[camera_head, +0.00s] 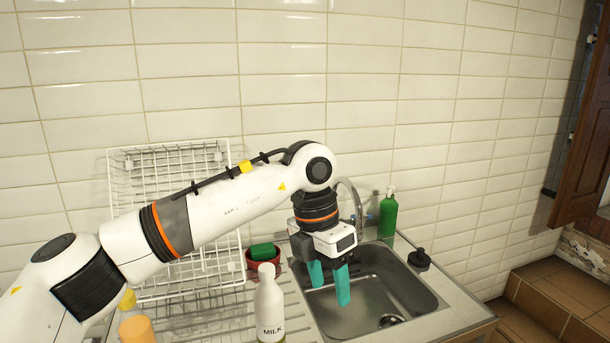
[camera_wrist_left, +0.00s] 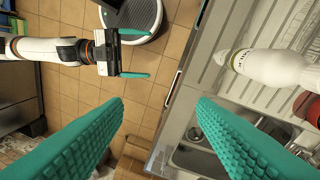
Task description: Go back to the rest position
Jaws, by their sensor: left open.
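My left gripper (camera_head: 329,286) hangs over the left part of the metal sink (camera_head: 412,287), its teal fingers pointing down. The fingers are apart and hold nothing. In the left wrist view, its two ribbed fingers (camera_wrist_left: 160,105) spread wide, with only counter edge and floor visible between them. My right gripper (camera_wrist_left: 133,53) shows in that view at the upper left, out over the tiled floor, its teal fingers apart and nothing between them. The right arm is outside the head view.
A white milk bottle (camera_head: 269,305) stands on the drainboard, near a red bowl (camera_head: 277,269) with a green sponge (camera_head: 262,251). A white wire rack (camera_head: 150,165) leans on the tiled wall. A green bottle (camera_head: 388,217) and black-topped item (camera_head: 419,259) stand by the sink.

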